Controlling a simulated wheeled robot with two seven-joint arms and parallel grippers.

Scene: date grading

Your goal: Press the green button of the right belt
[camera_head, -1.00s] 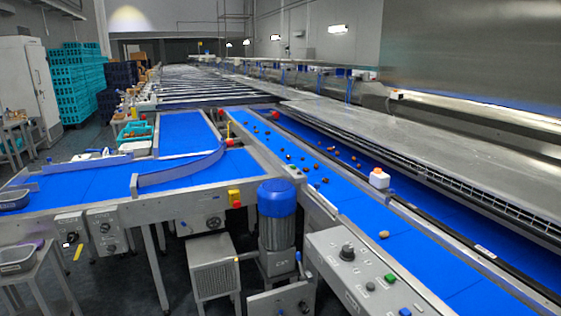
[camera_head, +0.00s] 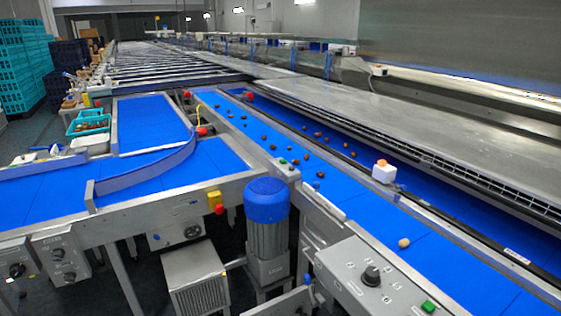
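The right belt (camera_head: 365,218) is a long blue conveyor with several brown dates (camera_head: 318,174) scattered along it. A grey control box (camera_head: 355,285) stands at its near side, at the bottom right. The green button (camera_head: 429,306) is on the top of this box, close to the bottom edge of the picture, right of a black knob (camera_head: 371,274). Neither of my grippers shows in the head view.
A motor with a blue cap (camera_head: 267,200) stands left of the control box. A yellow and red switch (camera_head: 215,201) is on the left belt's frame. A white block with an orange top (camera_head: 383,172) sits beside the right belt. Teal crates (camera_head: 22,75) are stacked at the far left.

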